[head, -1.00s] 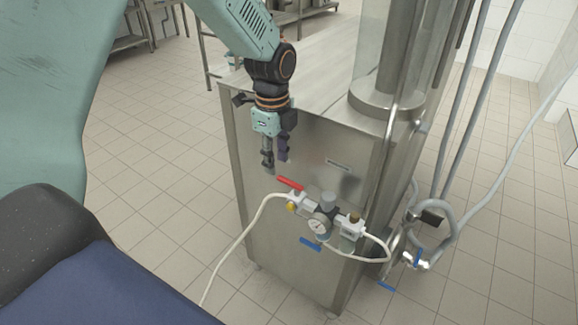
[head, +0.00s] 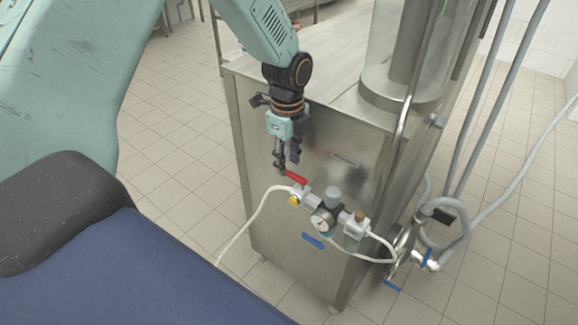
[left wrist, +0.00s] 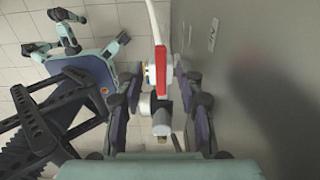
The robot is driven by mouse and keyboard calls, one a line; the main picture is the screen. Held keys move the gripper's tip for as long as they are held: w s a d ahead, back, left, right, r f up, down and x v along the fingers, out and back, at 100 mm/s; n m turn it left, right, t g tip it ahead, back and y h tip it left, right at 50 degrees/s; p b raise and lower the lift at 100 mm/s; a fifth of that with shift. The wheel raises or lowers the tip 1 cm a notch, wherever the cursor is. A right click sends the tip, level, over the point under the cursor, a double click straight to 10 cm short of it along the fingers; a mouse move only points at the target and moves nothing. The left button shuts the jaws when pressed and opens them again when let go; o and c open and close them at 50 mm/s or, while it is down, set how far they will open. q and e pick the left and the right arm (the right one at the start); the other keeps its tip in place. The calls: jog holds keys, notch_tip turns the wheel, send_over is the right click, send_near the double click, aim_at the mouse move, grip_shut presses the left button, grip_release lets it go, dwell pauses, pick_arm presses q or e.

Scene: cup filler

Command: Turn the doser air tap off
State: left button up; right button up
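The air tap's red lever (head: 296,178) is on the white fitting at the left end of the air unit, on the front of the steel machine (head: 330,200). My left gripper (head: 287,166) points down just above the lever's left end, its fingers apart. In the left wrist view the red lever (left wrist: 160,69) appears between the two open fingers (left wrist: 158,82), with gaps at both sides. I see no clear contact. My right gripper is not in view.
The pressure gauge (head: 323,221) and a blue handle (head: 313,240) sit right of and below the tap. A white hose (head: 247,222) runs down left from the tap. Grey hoses (head: 478,130) and another valve (head: 427,259) are at the right. Floor left of the machine is clear.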

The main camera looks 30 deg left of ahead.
pick_arm(q)
jog(key=shift+a+f, duration=0.1)
jog(key=shift+f, duration=0.65)
jog(key=shift+d+f, duration=0.2)
jog(key=shift+f, duration=0.1)
jog(key=shift+s+r, duration=0.1)
jog(key=shift+a+f, duration=0.1)
jog(key=shift+f, duration=0.1)
jog(key=shift+c, duration=1.4)
jog(key=shift+r, duration=0.1)
grip_shut()
